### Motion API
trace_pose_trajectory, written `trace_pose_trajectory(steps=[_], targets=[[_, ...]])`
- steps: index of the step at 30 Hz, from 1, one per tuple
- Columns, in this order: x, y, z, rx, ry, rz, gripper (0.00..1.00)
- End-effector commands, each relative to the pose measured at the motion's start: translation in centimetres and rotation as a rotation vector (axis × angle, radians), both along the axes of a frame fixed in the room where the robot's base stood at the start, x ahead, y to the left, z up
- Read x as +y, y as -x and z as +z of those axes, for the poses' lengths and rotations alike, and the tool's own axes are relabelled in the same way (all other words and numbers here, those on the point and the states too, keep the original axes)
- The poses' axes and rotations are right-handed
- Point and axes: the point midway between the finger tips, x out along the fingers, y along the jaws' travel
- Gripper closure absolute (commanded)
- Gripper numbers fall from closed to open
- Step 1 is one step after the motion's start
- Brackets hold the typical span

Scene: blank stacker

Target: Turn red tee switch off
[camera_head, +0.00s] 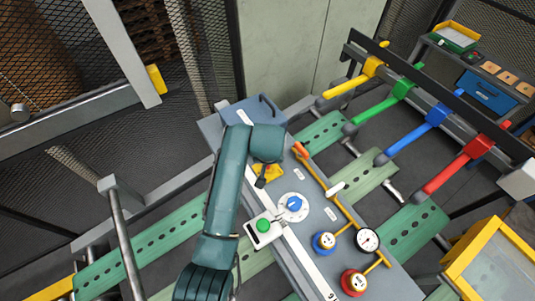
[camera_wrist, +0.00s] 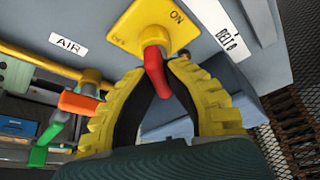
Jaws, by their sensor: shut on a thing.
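The red tee switch (camera_wrist: 155,66) shows in the wrist view as a curved red handle on a yellow plate (camera_wrist: 181,20) marked ON and OFF. My gripper (camera_wrist: 157,82) has yellow ribbed fingers with dark inner pads, which close on the red handle from both sides. In the head view my gripper (camera_head: 262,180) reaches down to the yellow plate (camera_head: 276,170) on the grey console. The red handle is hard to make out there, and its exact setting is unclear.
Close by are an orange lever (camera_head: 300,150) on a yellow pipe, a blue knob (camera_head: 294,203), a green button (camera_head: 263,225) and a dial gauge (camera_head: 368,240). A blue box (camera_head: 262,108) stands behind the gripper. Colored levers line the rail at right.

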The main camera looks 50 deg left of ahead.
Motion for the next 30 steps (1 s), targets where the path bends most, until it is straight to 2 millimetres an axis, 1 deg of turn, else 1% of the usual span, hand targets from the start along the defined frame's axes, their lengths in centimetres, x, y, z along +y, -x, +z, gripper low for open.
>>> trace_pose_trajectory(steps=[9,15,21,30], targets=[[-0.05,0.01,-0.21,0.003,0.001,0.281,1.0],[-0.07,0.05,-0.33,0.004,0.001,0.415,1.0],[-0.01,0.07,-0.31,0.003,0.001,0.502,1.0],[-0.02,0.1,-0.32,0.003,0.003,0.546,1.0]])
